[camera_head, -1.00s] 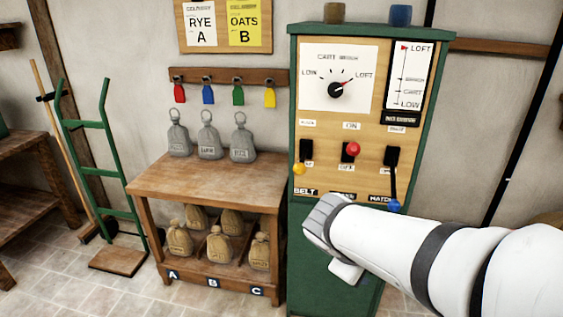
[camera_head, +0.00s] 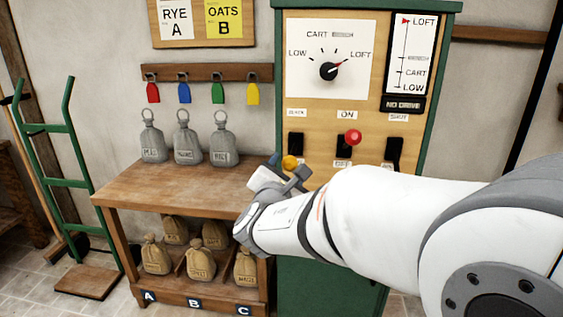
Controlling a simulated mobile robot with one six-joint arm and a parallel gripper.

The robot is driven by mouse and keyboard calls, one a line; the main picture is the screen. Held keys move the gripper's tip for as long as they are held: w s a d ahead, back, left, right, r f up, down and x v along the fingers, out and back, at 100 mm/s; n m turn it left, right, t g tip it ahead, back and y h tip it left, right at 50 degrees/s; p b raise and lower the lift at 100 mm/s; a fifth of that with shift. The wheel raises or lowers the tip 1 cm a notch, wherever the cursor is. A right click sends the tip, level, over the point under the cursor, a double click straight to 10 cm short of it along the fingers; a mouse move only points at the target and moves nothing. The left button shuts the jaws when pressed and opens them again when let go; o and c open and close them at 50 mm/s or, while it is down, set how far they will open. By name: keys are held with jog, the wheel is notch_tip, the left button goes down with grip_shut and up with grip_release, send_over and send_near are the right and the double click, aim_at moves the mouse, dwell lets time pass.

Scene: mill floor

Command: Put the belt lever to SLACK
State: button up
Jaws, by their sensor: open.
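The belt lever with its yellow-orange knob (camera_head: 290,162) is on the left of the green cabinet's wooden panel, below its black slot (camera_head: 296,143). The knob is at the low end, away from the small label above the slot, which is too blurred to read surely. My gripper (camera_head: 284,172) is open, with its fingertips close to the knob, one on each side of it in the picture. I cannot tell whether they touch it. The BELT label and the lower part of the slot are hidden behind my gripper and arm.
The red-knobbed lever (camera_head: 352,138) stands up at ON beside the belt lever. My arm covers the right lever's knob below its slot (camera_head: 394,152). A wooden table (camera_head: 170,185) with grey weights stands left of the cabinet. The dial (camera_head: 328,71) points toward LOFT.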

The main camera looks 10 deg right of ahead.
aim_at(293, 153)
jog(key=x, duration=0.5)
jog(key=shift+w+d, duration=0.1)
jog(key=shift+w, duration=0.1)
grip_shut()
dwell(0.4)
